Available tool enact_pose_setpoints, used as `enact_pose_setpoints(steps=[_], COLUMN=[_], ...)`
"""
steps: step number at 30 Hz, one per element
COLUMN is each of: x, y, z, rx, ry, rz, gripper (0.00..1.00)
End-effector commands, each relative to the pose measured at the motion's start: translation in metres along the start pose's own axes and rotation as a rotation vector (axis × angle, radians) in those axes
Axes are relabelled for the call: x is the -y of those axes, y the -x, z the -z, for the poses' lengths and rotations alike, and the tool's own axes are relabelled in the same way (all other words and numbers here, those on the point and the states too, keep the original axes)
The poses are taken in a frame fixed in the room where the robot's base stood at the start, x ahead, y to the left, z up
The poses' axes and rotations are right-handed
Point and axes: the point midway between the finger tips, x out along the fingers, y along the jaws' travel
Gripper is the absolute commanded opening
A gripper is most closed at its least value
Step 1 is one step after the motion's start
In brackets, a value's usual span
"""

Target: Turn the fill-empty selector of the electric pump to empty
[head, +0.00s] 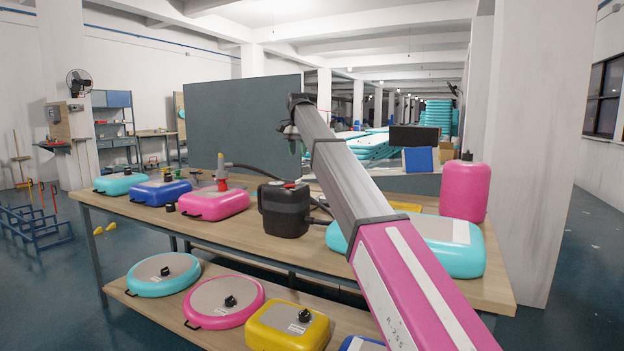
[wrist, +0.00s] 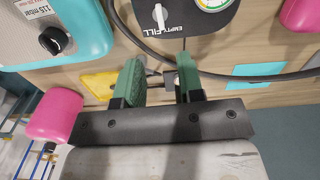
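The electric pump (head: 285,210) is a black box standing on the workbench, with a hose at its side. Its top panel shows in the wrist view (wrist: 190,30), cut off by the upper edge. The white fill-empty selector (wrist: 159,16) stands out from the panel, close to the EMPTY and FILL lettering. I cannot tell surely which word it points to. My gripper (wrist: 160,76) has two green fingers spread apart with nothing between them. It is short of the panel in the wrist view, and in the head view (head: 295,145) it is above the bench behind the pump.
The gauge (wrist: 211,3) sits beside the selector. A black hose (wrist: 230,76) curves past the fingers. Turquoise (head: 462,262), pink (head: 215,204) and blue (head: 160,194) inflatables crowd the bench (head: 235,240). A pink cylinder (head: 465,190) stands at the right. A grey partition (head: 235,120) rises behind.

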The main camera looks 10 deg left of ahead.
Motion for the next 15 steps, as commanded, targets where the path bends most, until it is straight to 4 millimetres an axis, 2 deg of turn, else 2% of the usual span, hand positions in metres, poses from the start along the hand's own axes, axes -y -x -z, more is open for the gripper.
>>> enact_pose_setpoints(steps=[8, 15], x=[0.000, -0.001], y=[-0.018, -0.057], z=[-0.001, -0.001], rx=[0.000, 0.001], ry=[0.001, 0.000], rz=[0.000, -0.001], gripper=[0.35, 0.35])
